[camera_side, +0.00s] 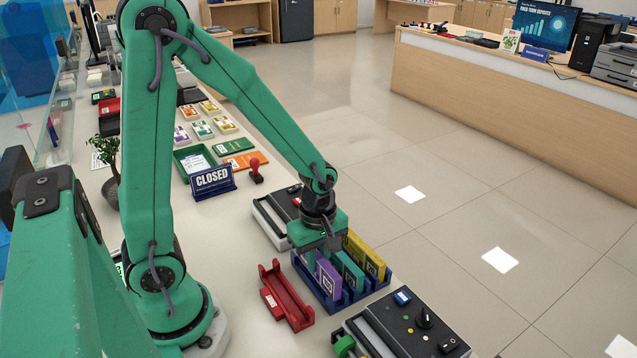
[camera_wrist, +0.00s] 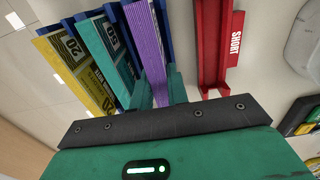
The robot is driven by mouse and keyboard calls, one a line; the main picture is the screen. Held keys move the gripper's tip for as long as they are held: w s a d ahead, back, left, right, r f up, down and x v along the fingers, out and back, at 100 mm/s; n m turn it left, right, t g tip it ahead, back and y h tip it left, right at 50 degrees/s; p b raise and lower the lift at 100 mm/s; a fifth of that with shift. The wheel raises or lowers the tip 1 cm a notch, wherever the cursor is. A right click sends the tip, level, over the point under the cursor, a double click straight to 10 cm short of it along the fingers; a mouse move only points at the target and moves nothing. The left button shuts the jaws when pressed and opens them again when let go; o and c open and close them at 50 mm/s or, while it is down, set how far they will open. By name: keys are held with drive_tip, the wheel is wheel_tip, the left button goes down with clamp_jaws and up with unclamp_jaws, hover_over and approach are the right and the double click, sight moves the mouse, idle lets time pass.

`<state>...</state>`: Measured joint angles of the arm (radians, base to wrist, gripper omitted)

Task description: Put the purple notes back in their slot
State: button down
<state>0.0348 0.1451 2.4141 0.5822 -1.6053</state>
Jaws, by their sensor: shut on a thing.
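The purple notes (camera_side: 328,280) stand upright as a bundle at the left end of the blue rack (camera_side: 353,294). In the wrist view the purple notes (camera_wrist: 146,42) lie between the rack's blue dividers, beside the teal notes. My gripper (camera_side: 318,256) points down over this end of the rack. Its green fingers (camera_wrist: 160,88) are shut on the purple notes, one on each side. The bottom edge of the bundle is hidden, so I cannot tell whether it rests on the slot floor.
Teal notes (camera_side: 349,272) and yellow notes (camera_side: 366,257) stand in the rack's other slots. An empty red tray (camera_side: 291,300), marked SHORT in the wrist view, lies just left of the rack. A black control box (camera_side: 405,325) stands in front; another device (camera_side: 275,215) stands behind.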

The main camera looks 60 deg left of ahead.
drive_tip(key=shift+f, duration=1.05)
drive_tip(key=c, duration=1.3)
unclamp_jaws()
drive_tip(key=shift+r, duration=0.2)
drive_tip(key=shift+r, duration=3.35)
